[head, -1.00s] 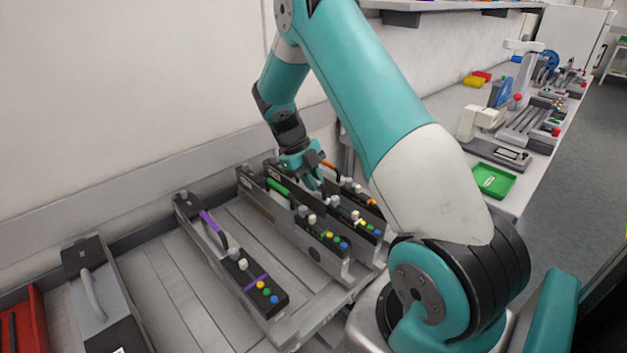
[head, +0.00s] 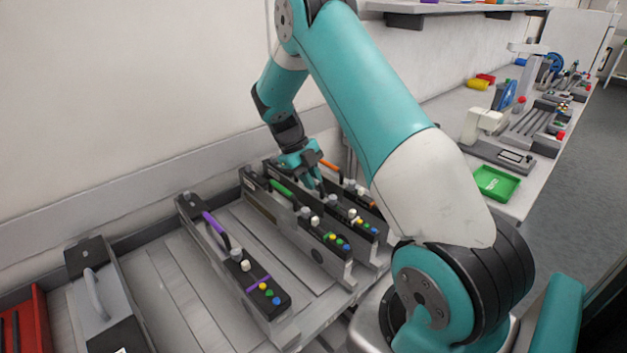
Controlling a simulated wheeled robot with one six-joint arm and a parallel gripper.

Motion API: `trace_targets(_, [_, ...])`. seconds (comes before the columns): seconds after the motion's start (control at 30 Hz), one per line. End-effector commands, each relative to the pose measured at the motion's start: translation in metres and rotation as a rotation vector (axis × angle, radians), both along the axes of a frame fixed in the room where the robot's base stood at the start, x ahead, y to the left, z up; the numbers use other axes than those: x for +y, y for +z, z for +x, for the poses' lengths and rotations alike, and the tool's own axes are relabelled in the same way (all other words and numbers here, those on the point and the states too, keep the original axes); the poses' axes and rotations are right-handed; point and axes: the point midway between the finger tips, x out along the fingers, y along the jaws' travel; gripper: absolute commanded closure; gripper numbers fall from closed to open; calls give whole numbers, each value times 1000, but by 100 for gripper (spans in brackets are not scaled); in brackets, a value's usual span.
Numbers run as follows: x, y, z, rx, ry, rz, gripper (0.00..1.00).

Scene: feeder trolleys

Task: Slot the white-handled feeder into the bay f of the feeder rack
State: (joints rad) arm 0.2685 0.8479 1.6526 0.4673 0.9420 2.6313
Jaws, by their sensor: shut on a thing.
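My gripper (head: 312,181) reaches down between the green-handled feeder (head: 300,225) and the orange-handled feeder (head: 358,192). It is shut on the dark feeder (head: 358,222) between them, which has a white knob and coloured buttons at its near end. The jaws hide this feeder's handle, so I cannot see its colour; no other feeder in view shows a white handle. The feeder lies along the same direction as its neighbours, and I cannot tell whether it is raised. The rack (head: 195,295) has channels running toward me. No bay letters are readable, so I cannot pick out bay f.
A purple-handled feeder (head: 236,262) lies further left, with bare channels on both sides of it. A grey-handled unit (head: 100,300) and a red bin (head: 30,318) are at far left. A bench with a green tray (head: 496,183) is at right. A wall stands behind.

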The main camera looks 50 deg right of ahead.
Motion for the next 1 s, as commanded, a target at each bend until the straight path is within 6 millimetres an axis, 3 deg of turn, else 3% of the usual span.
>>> trace_targets(0.7, [-1, 2, 12, -3, -1, -3, 100])
trace_targets(0.73, [-1, 1, 12, -3, -2, -2, 84])
trace_targets(0.83, [-1, 1, 12, -2, -2, -2, 61])
trace_targets(0.87, [-1, 1, 12, -2, -2, -2, 57])
trace_targets(1.0, [-1, 1, 11, -1, -1, -2, 57])
